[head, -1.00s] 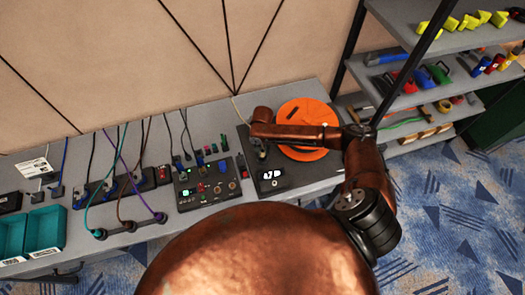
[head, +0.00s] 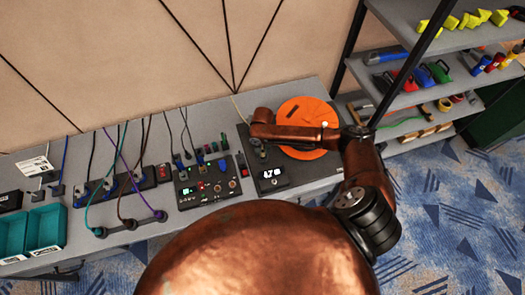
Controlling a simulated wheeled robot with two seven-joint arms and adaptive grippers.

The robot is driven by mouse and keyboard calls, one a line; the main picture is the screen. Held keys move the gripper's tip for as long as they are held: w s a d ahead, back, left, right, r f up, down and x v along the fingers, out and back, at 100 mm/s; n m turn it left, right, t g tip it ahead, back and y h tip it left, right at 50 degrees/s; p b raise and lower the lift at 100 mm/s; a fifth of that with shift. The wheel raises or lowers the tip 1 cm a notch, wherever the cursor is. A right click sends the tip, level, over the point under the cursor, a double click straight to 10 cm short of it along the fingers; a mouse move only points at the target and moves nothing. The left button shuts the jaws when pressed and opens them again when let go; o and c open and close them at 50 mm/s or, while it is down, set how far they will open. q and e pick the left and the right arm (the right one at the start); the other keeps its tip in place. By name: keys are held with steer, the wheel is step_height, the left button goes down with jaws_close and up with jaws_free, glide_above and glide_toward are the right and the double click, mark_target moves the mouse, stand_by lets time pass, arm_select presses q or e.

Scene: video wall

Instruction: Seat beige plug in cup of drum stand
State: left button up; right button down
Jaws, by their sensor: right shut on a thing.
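The drum stand is a dark base (head: 285,182) on the bench with a large orange drum (head: 297,108) on it and a small lit display (head: 269,173) at its front. My right arm reaches across the drum from the right. My right gripper (head: 261,153) points down over the left part of the stand, left of the drum, and is shut. A thin beige cable (head: 239,111) runs down to it. The beige plug is mostly hidden in the fingers. The cup is hidden too, so I cannot tell whether the plug is in it. My left gripper is out of view.
A control panel (head: 208,187) with knobs and small plugs stands just left of the stand. Further left are a socket strip (head: 147,178) with hanging cables and teal bins (head: 46,228). A shelf rack (head: 408,98) with tools stands at the right.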

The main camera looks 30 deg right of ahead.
steer(key=shift+f, duration=0.45)
stand_by(0.6)
steer(key=c, duration=1.7)
jaws_free()
steer(key=shift+o, duration=0.2)
steer(key=shift+r, duration=0.1)
step_height(320, 180, up, 12)
steer(key=shift+f, duration=0.1)
